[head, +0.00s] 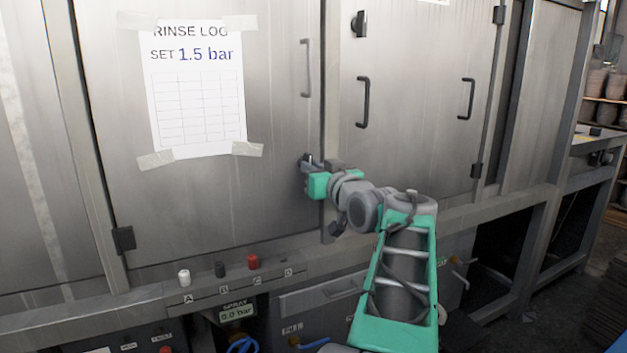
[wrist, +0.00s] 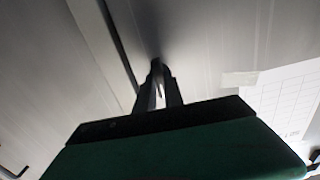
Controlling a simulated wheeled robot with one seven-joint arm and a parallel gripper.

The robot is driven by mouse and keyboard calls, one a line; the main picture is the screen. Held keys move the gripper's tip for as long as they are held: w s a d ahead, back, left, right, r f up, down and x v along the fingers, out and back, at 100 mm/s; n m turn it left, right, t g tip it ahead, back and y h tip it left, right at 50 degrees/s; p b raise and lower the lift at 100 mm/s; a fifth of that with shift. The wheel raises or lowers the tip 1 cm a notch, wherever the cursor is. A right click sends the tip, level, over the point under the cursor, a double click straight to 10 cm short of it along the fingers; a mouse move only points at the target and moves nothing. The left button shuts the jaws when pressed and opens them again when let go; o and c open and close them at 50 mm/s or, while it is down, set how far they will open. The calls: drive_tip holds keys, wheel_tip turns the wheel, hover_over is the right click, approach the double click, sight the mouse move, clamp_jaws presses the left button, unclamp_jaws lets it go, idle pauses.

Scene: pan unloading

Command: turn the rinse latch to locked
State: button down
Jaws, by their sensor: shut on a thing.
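My gripper (head: 306,165) is up against the steel cabinet front, at the right edge of the left door. In the wrist view its two dark fingers (wrist: 157,82) point at the door and are close together. They are shut on a small, narrow piece, which I take to be the rinse latch (wrist: 159,94). The fingers hide most of it, and I cannot read whether it stands at locked or unlocked. In the head view the latch is largely behind my gripper.
A taped paper sheet (head: 198,95) reads "RINSE LOG, SET 1.5 bar". Door handles (head: 306,68) stick out above and right (head: 363,102) of my gripper.

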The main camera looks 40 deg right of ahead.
drive_tip(key=shift+n, duration=0.4)
drive_tip(key=c, duration=1.4)
unclamp_jaws()
drive_tip(key=shift+c, duration=0.2)
drive_tip(key=v, duration=0.7)
drive_tip(key=shift+s+p, duration=0.3)
drive_tip(key=shift+s, duration=0.1)
drive_tip(key=shift+a+r, duration=0.1)
drive_tip(key=shift+a, duration=0.1)
